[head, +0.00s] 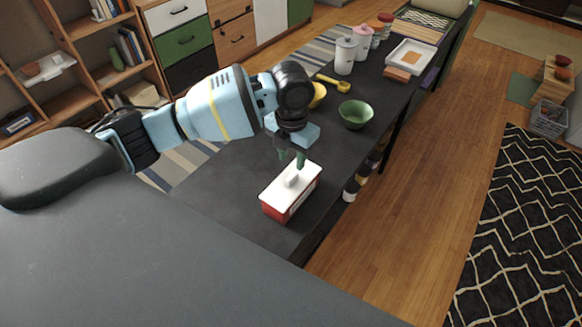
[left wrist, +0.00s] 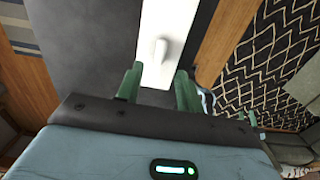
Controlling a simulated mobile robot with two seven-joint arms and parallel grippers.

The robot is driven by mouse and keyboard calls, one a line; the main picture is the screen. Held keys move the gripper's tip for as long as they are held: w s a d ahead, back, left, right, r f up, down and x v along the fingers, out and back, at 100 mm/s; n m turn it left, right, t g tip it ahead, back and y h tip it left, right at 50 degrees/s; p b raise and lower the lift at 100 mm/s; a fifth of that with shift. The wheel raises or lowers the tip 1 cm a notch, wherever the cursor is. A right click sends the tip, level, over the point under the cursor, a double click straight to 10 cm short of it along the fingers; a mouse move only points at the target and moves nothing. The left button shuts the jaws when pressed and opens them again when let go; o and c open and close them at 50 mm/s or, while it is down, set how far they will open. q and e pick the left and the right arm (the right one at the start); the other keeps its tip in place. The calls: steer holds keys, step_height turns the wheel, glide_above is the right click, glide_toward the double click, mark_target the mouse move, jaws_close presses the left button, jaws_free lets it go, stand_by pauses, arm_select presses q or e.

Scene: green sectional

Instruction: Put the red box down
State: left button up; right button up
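The red box (head: 275,207) has a white top with a small raised white knob (head: 292,178). It stands upright on the dark table (head: 235,190), close to the table's right edge. My left gripper (head: 292,157) is just above the box's far end, pointing down. The white top (left wrist: 172,50) and knob (left wrist: 160,50) lie beyond the fingertips. Whether a finger touches the top is unclear. My right gripper is not in view.
A green bowl (head: 356,114), a yellow scoop (head: 334,81) and a yellow bowl (head: 318,95) are farther along the table. Canisters (head: 345,56) and a white tray (head: 411,57) stand at the far end. The table left of the box is clear.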

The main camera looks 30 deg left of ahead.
arm_select(q)
step_height(320, 180, up, 5)
steer(key=shift+r, duration=0.1)
steer(key=shift+s, duration=0.1)
stand_by(0.6)
